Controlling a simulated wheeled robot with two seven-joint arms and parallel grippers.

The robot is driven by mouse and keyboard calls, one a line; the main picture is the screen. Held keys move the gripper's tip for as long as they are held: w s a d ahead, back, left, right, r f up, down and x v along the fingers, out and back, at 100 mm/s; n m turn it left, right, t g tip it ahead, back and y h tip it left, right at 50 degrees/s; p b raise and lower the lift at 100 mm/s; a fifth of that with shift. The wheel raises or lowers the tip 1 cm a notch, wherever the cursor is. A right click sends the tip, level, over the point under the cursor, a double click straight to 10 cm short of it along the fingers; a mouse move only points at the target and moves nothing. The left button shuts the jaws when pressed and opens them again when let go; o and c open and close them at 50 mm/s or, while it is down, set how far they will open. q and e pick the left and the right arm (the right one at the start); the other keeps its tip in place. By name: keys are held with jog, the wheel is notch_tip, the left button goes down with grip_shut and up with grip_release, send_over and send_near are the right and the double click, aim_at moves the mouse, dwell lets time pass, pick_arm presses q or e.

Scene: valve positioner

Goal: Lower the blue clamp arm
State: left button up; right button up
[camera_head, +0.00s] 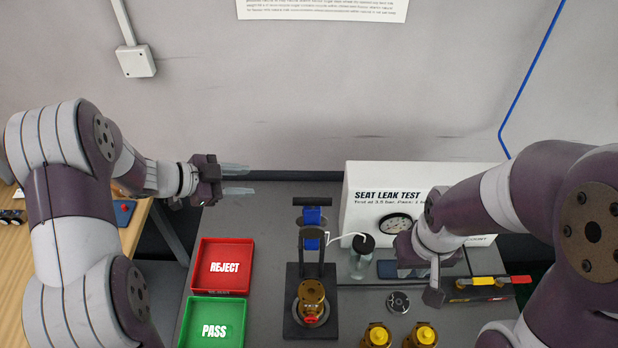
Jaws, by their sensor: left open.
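The blue clamp arm (312,216) stands raised on a black fixture (294,322), with a dark crossbar at its top. A brass valve (311,290) with a red part at its front sits in the fixture below it. My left gripper (238,180) is open and empty, up and left of the clamp arm, its pale fingers pointing right and apart from it. My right gripper (430,284) is to the right of the fixture, near the front of the test box; its fingertips cannot be made out.
A red REJECT tray (207,283) and a green PASS tray (190,330) lie left of the fixture. A white SEAT LEAK TEST box (360,185) with a gauge and a small jar (358,265) stand to its right. Two brass valves (377,336) (424,337) sit at front right.

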aim_at(302, 199)
pick_arm(q)
jog(key=s+d+r+m+g+h, duration=0.3)
jog(key=s+d+r+g, duration=0.1)
jog(key=s, duration=0.2)
jog(key=p+x, duration=0.5)
jog(key=x, duration=0.6)
jog(key=shift+w, duration=0.15)
jog(key=shift+d+f, duration=0.3)
jog(key=shift+d, duration=0.25)
jog(key=shift+f, duration=0.1)
jog(key=shift+c, duration=0.5)
grip_shut()
jog(key=shift+w, duration=0.1)
pick_arm(e)
jog(key=r, duration=0.4)
jog(key=shift+s+r, duration=0.35)
jog(key=shift+r, duration=0.05)
